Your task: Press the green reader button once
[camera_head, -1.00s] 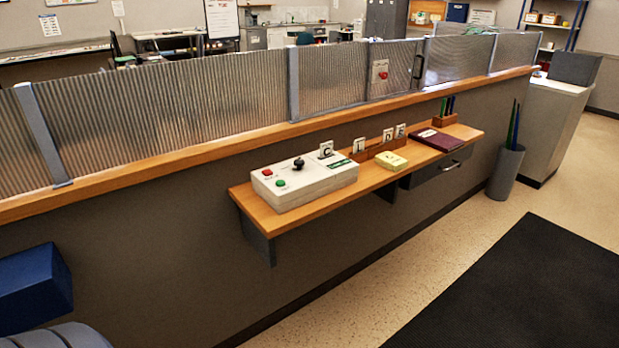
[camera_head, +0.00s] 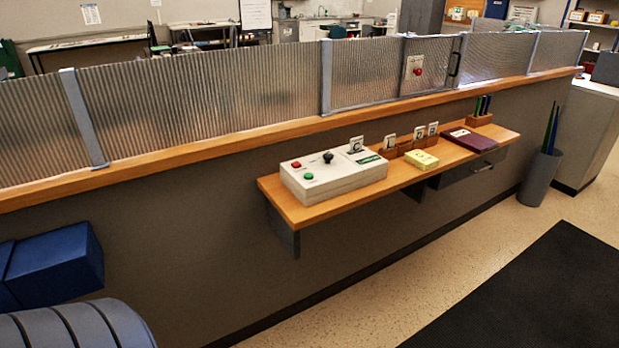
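A white reader box (camera_head: 343,182) sits on the left end of a wooden shelf (camera_head: 318,215) fixed to the counter wall. On its top are a green button (camera_head: 309,176), a red button (camera_head: 296,165) and a black knob (camera_head: 328,157). A card with a letter (camera_head: 356,144) stands upright at its back right edge. Neither of my grippers shows in the head view. Nothing touches or covers the green button.
Card holders (camera_head: 390,150), a yellow pad (camera_head: 421,160), a maroon book (camera_head: 465,139) and a pen holder (camera_head: 480,119) stand along the shelf. A ribbed screen (camera_head: 230,92) tops the counter. A blue box (camera_head: 57,267) is at lower left. The floor in front is clear, with a black mat (camera_head: 530,290).

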